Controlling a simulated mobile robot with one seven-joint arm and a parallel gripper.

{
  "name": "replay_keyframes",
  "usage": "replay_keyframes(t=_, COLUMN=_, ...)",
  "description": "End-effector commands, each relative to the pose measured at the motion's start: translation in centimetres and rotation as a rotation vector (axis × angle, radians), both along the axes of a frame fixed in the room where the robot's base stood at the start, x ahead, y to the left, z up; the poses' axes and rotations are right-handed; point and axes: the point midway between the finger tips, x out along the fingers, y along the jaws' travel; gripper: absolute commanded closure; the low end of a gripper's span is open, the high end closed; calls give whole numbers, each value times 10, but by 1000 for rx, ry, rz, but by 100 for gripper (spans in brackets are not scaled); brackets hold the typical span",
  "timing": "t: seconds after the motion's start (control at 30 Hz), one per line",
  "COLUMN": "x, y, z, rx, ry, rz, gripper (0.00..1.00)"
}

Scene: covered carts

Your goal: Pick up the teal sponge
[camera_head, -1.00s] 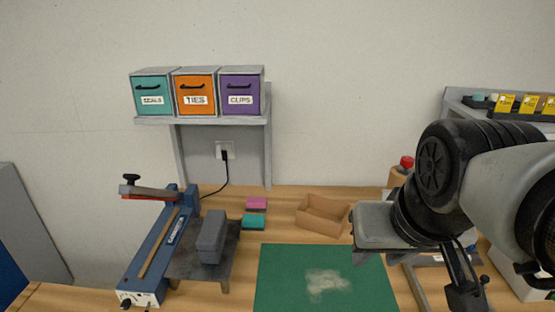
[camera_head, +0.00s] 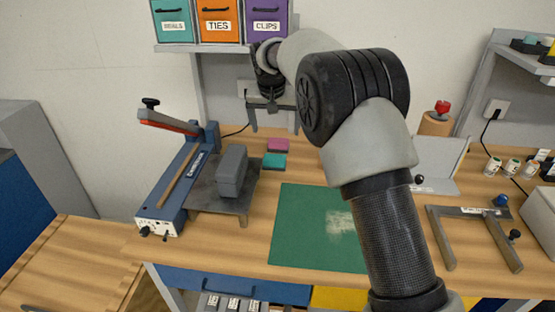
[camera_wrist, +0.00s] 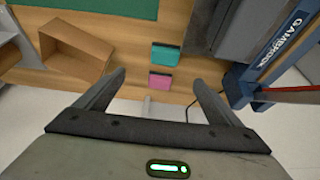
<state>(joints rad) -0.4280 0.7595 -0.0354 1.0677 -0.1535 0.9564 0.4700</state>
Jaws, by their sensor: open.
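The teal sponge (camera_head: 274,160) lies on the wooden bench in the head view, just in front of a pink sponge (camera_head: 278,144). In the wrist view the teal sponge (camera_wrist: 166,56) lies beyond the pink sponge (camera_wrist: 161,82), close to it. My gripper (camera_head: 272,128) is open and empty, above the back of the bench near the wall. In the wrist view its two fingers (camera_wrist: 160,82) spread to either side of the pink sponge, with the teal sponge farther out between their lines.
A blue sealer (camera_head: 178,175) and a grey block (camera_head: 232,170) on a dark stand are left of the sponges. A green mat (camera_head: 300,230) lies in front. A cardboard tray (camera_wrist: 75,48) is beside the sponges. Labelled drawers (camera_head: 218,20) sit on a shelf above.

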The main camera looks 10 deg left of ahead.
Motion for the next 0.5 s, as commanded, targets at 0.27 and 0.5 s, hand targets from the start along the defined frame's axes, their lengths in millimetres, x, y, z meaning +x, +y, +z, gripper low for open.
replay_keyframes(t=0.27, x=16, y=9, z=-39, rx=-3, ry=2, rz=-1, gripper=12)
replay_keyframes(t=0.5, x=35, y=9, z=-88, rx=-3, ry=3, rz=-1, gripper=12)
